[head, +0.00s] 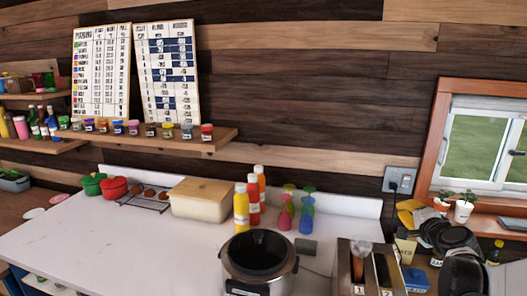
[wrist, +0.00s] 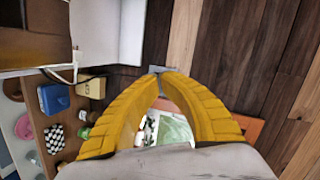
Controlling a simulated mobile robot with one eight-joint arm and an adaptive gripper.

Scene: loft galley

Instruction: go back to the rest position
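My gripper (wrist: 157,72) shows in the wrist view as two yellow curved fingers whose tips meet, with an empty gap between their bases. I see nothing held in it. In the head view my gripper (head: 408,211) is at the right, in front of the wall below the outlet, partly hidden by the dark parts of my arm. It appears clear of the counter things. No rest position is marked in either view.
The white counter (head: 130,240) holds a dark pot (head: 258,262), a cream bin with a wooden lid (head: 200,200), sauce bottles (head: 241,208) and a toaster-like box (head: 345,270). A window (head: 480,150) with potted plants is at the right.

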